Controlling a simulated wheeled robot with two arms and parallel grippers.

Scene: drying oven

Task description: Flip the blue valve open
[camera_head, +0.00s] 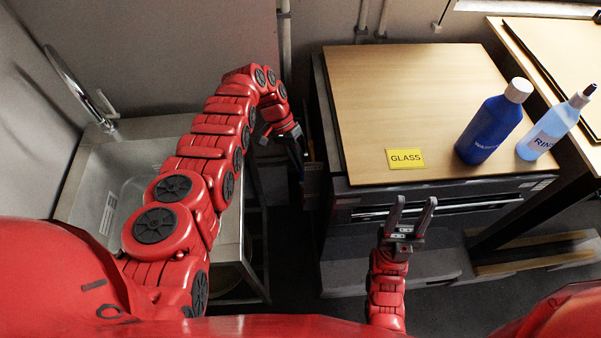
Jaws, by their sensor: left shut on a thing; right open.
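My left gripper (299,152) reaches down into the dark gap between the sink and the oven cabinet. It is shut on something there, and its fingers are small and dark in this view. No blue valve shows clearly; the thing in the jaws, likely the valve, is hidden by the gripper and shadow. My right gripper (413,207) is open and empty, its two fingers pointing up and away in front of the cabinet's front edge.
The oven cabinet (350,205) has a wooden top (400,95) bearing a yellow GLASS label (405,159), a dark blue bottle (490,125) and a pale blue RINSE bottle (553,127). A steel sink (92,170) stands left. Pipes (285,50) run down the back wall.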

